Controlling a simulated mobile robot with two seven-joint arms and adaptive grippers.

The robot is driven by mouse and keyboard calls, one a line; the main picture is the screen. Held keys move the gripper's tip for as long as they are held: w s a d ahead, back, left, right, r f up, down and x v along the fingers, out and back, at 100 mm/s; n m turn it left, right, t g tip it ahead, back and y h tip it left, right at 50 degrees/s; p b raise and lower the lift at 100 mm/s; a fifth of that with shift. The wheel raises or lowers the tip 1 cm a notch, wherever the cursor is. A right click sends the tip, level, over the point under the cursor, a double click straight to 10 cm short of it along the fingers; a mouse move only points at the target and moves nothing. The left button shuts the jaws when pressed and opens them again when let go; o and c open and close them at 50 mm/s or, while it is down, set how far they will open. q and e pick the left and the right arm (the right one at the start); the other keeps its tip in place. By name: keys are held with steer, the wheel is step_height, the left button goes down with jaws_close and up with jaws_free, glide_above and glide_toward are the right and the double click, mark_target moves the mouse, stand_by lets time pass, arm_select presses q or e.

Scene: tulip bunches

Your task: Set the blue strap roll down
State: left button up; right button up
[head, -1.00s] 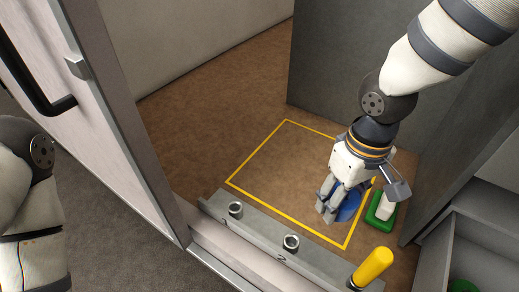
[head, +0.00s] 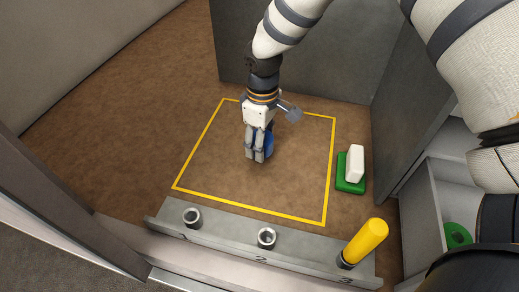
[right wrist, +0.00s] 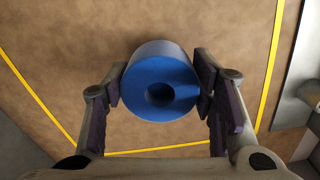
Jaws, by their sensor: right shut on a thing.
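The blue strap roll (head: 269,143) is a short blue cylinder with a centre hole. In the head view it is partly hidden behind my right gripper (head: 256,158). In the right wrist view the roll (right wrist: 182,80) sits between the two fingers, with the pads against its sides and its holed end towards the camera. My right gripper is shut on it, pointing down inside the yellow floor outline (head: 188,165). I cannot tell whether the roll touches the brown floor. My left gripper is not in view.
A green pad (head: 347,186) with a white block (head: 355,163) on it lies right of the outline. A grey numbered rail (head: 225,222) with sockets runs along the front, with a yellow handle (head: 366,238) upright at its right end. A grey panel (head: 290,55) stands behind.

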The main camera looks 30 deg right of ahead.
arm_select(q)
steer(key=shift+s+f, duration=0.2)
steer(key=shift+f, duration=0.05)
arm_select(e)
steer(key=shift+w+f, duration=0.1)
steer(key=shift+f, duration=1.45)
steer(key=shift+f, duration=0.2)
steer(key=o, duration=1.3)
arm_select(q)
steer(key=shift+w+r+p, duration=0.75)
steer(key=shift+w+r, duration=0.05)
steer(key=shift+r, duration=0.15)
arm_select(e)
step_height(320, 180, up, 12)
steer(key=shift+r, duration=0.2)
